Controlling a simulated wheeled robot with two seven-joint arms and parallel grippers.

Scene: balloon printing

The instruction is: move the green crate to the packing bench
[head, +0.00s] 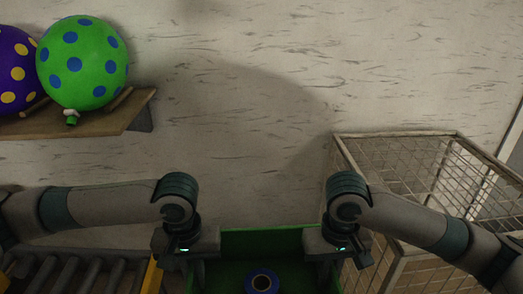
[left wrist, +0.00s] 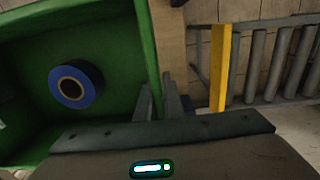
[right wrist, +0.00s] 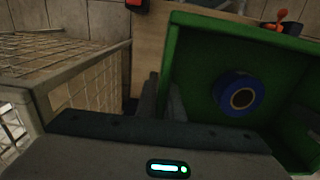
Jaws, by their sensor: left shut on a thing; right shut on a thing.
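The green crate (head: 265,242) is at the bottom centre of the head view, between my two grippers. Its near part is cut off by the picture edge. A blue roll (head: 262,282) with a dark hole lies inside it. My left gripper (left wrist: 160,100) is shut on the crate's left wall (left wrist: 146,50). My right gripper (right wrist: 162,98) is shut on the crate's opposite wall (right wrist: 172,60). In the head view the fingertips of both grippers are hidden below the wrists. A wooden surface (right wrist: 150,45) shows below the crate in the right wrist view.
A wire mesh cage (head: 400,165) stands close at the right. A roller conveyor (head: 70,270) with a yellow post (left wrist: 220,65) is at the left. A wall shelf (head: 120,115) holds a green balloon (head: 85,62) and a purple balloon (head: 14,70). A red-orange object (right wrist: 282,17) shows beyond the crate.

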